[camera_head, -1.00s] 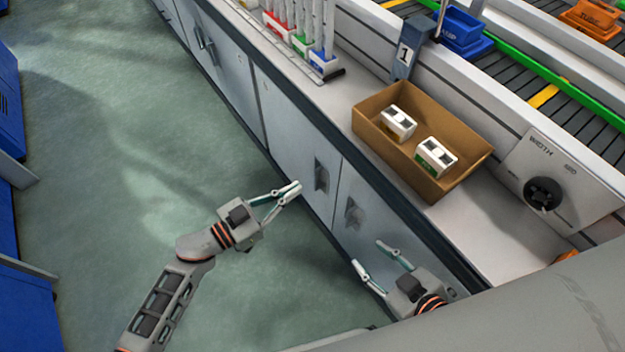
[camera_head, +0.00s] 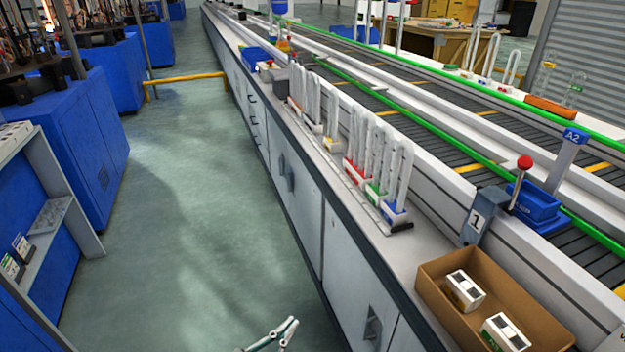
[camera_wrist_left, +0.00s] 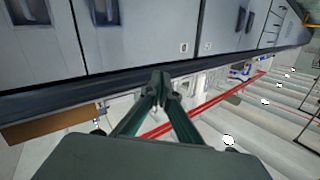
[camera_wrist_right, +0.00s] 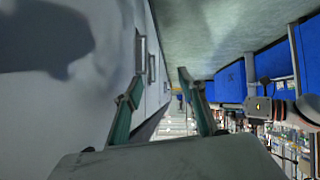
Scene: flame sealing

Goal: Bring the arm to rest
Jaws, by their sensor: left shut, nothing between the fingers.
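My left gripper (camera_head: 277,334) shows only by its fingertips at the bottom edge of the head view, over the green floor beside the bench cabinets. In the left wrist view its fingers (camera_wrist_left: 163,84) meet at the tips with nothing between them, in front of the grey cabinet doors. My right gripper is out of the head view. In the right wrist view its fingers (camera_wrist_right: 157,88) stand wide apart and empty, beside a pale cabinet front.
A conveyor (camera_head: 430,125) runs behind. Blue machines (camera_head: 90,130) stand left. The floor (camera_head: 190,220) between is clear.

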